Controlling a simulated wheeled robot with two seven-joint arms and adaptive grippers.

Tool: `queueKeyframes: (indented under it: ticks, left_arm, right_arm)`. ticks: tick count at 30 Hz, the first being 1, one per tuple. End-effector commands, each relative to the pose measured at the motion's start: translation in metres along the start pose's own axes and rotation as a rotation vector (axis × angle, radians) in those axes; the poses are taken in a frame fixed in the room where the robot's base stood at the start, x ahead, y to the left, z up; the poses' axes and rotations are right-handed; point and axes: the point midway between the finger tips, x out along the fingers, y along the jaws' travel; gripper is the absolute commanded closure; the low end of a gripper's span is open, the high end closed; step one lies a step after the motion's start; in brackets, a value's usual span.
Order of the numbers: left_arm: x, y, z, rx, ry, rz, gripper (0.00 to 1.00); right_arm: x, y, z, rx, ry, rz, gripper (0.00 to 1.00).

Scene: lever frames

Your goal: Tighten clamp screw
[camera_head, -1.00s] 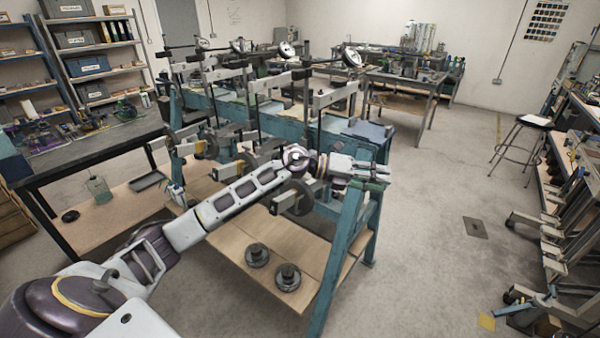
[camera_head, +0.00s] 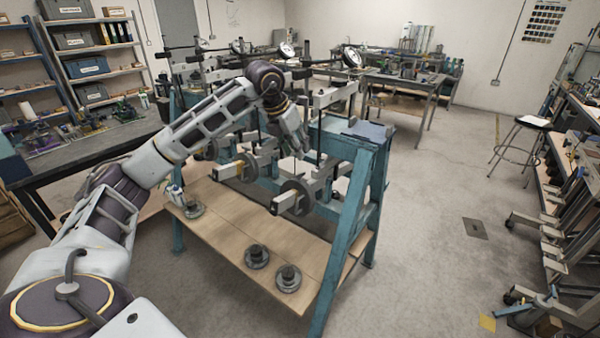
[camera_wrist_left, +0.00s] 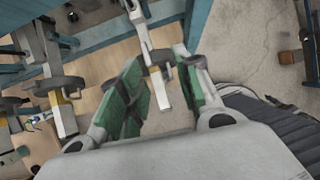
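The teal lever frame (camera_head: 352,205) stands in the middle of the head view, with several pale lever bars carrying dark round weights. The nearest lever bar (camera_head: 283,203) has a dark disc weight (camera_head: 296,196) near its end. My left gripper (camera_head: 297,146) points down above this part of the frame. In the left wrist view the left gripper (camera_wrist_left: 157,95) is open, with green pads apart. A pale lever bar (camera_wrist_left: 162,92) and its dark weight (camera_wrist_left: 156,58) show between and beyond the fingers, with no clear contact. I cannot pick out the clamp screw. My right gripper is not in view.
Loose round weights (camera_head: 257,256) lie on the wooden lower shelf (camera_head: 215,245) of the frame. A dark workbench (camera_head: 95,155) stands at the left, a stool (camera_head: 520,140) at the right.

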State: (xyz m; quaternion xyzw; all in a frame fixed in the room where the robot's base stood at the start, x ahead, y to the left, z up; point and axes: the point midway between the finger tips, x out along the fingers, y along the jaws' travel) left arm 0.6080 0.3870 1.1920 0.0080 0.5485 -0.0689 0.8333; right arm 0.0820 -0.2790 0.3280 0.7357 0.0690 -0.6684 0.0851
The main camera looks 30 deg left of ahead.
Motion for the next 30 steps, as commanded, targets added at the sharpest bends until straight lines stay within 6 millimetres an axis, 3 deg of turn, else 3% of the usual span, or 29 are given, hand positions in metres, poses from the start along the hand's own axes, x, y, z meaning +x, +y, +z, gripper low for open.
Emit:
queueKeyframes:
  ticks: [5,17,23,30]
  left_arm:
    - [-0.014,0.020,-0.004,-0.017,0.014,0.073,0.66]
    - [-0.014,0.021,-0.004,-0.018,0.016,0.076,0.66]
    - [-0.006,0.021,-0.004,-0.018,0.018,0.075,0.66]
    - [0.018,0.023,-0.005,-0.018,0.019,0.075,0.66]
  right_arm:
    - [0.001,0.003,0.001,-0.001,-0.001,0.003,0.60]
    - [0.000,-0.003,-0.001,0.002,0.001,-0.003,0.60]
    - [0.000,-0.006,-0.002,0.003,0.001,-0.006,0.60]
    - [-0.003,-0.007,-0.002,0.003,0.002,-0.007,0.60]
